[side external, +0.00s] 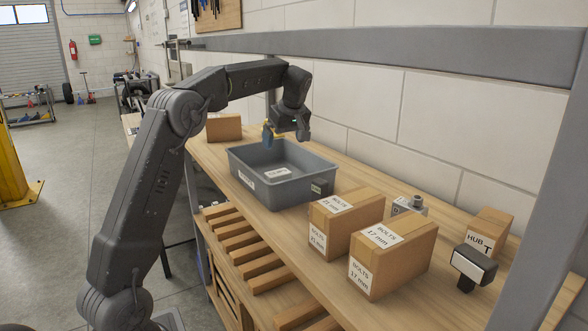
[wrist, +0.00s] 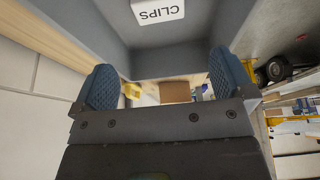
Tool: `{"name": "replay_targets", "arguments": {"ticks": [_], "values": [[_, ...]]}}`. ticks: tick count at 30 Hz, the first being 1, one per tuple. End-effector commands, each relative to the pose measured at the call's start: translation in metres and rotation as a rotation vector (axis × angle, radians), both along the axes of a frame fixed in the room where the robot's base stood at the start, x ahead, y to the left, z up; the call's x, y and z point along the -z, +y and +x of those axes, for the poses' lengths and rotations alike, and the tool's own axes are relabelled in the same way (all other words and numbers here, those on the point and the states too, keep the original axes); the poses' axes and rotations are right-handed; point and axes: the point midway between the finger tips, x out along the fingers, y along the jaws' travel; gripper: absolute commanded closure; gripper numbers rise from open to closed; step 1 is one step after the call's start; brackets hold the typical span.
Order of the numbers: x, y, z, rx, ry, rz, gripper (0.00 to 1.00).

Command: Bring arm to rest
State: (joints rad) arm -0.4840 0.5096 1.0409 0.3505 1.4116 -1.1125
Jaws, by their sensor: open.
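My gripper (side external: 285,135) hangs above the far end of the grey bin (side external: 318,189) on the wooden bench, with the arm arched over from the left. In the wrist view my gripper (wrist: 165,88) shows two blue textured fingers spread wide apart with nothing between them. The bin's grey inner wall (wrist: 205,30) fills the upper part of that view, with a white CLIPS label (wrist: 158,10) in it. In the side view a white label (side external: 277,173) lies inside the bin.
Two bolt boxes (side external: 340,222) (side external: 390,262) stand right of the bin. Further right are a metal part (side external: 417,203), a HUB box (side external: 490,232) and a black device with a pale face (side external: 474,264). A cardboard box (side external: 225,128) stands behind. A grey beam (side external: 430,41) crosses above the bench.

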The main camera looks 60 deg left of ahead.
Motion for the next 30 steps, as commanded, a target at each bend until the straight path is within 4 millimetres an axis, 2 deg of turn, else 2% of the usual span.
{"name": "replay_targets", "arguments": {"ticks": [4, 7, 11, 14, 20, 23, 26, 30], "values": [[0.001, -0.003, 0.000, 0.012, 0.004, -0.003, 0.00], [0.002, -0.018, -0.004, 0.082, 0.023, -0.021, 0.00], [0.006, -0.057, -0.016, 0.274, 0.067, -0.065, 0.00], [0.005, -0.094, -0.032, 0.447, 0.085, -0.090, 0.00], [-0.002, -0.162, -0.074, 0.750, 0.080, -0.097, 0.00], [-0.001, -0.195, -0.103, 0.908, 0.073, -0.093, 0.00], [0.007, -0.229, -0.138, 1.086, 0.061, -0.080, 0.00], [0.028, -0.271, -0.192, 1.336, 0.042, -0.053, 0.00]]}}
